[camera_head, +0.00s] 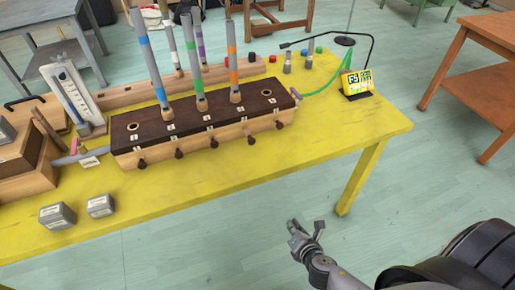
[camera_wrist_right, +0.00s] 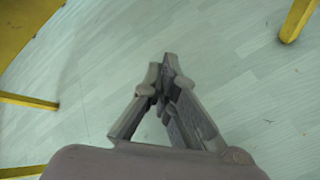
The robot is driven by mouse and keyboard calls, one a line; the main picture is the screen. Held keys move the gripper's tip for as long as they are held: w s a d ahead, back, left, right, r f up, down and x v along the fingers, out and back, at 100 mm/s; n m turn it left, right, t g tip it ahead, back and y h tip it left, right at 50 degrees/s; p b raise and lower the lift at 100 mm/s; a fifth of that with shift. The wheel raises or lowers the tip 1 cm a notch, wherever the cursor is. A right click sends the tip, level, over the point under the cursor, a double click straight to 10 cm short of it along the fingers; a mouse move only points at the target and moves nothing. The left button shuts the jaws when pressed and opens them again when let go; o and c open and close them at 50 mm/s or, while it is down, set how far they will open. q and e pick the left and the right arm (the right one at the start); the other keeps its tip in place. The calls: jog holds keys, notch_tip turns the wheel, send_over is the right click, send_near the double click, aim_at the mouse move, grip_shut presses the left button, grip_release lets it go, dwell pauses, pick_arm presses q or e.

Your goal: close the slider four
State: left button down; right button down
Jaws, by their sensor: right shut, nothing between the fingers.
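A long wooden box with a dark top (camera_head: 195,120) stands on the yellow table. Several dark-knobbed sliders stick out along its front. Coloured-banded grey tubes (camera_head: 198,80) stand upright in the box top. My right gripper (camera_head: 302,232) is over the floor, in front of the table and apart from the box. In the right wrist view its fingertips (camera_wrist_right: 168,68) meet, with nothing between them. My left gripper is out of view.
The yellow table (camera_head: 340,140) has its front edge and a leg (camera_head: 362,178) near my right gripper. Two grey blocks (camera_head: 58,216) lie at the front left. A yellow sign (camera_head: 355,84) stands at the right.

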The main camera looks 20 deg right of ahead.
jog(key=w+a+r+n+t, duration=0.1)
jog(key=w+r+n+t, duration=0.15)
jog(key=r, duration=0.35)
jog(key=w+a+r+n+t, duration=0.1)
jog(key=a+r+n, duration=0.1)
jog(key=r+n, duration=0.35)
jog(key=n+t+y, duration=0.2)
send_near(254, 139)
jog(key=shift+h, duration=0.3)
jog(key=w, duration=0.2)
jog(key=w+f+p, duration=0.1)
jog(key=w, duration=0.3)
jog(key=shift+w+a+f+p, duration=0.15)
jog(key=shift+a+f+p, duration=0.15)
jog(key=shift+p, duration=0.1)
jog(key=shift+w, duration=0.2)
jog(key=w, duration=0.3)
jog(key=shift+w, duration=0.3)
jog(key=shift+d+r+t, duration=0.1)
jog(key=shift+r+t, duration=0.1)
jog(key=shift+t, duration=0.05)
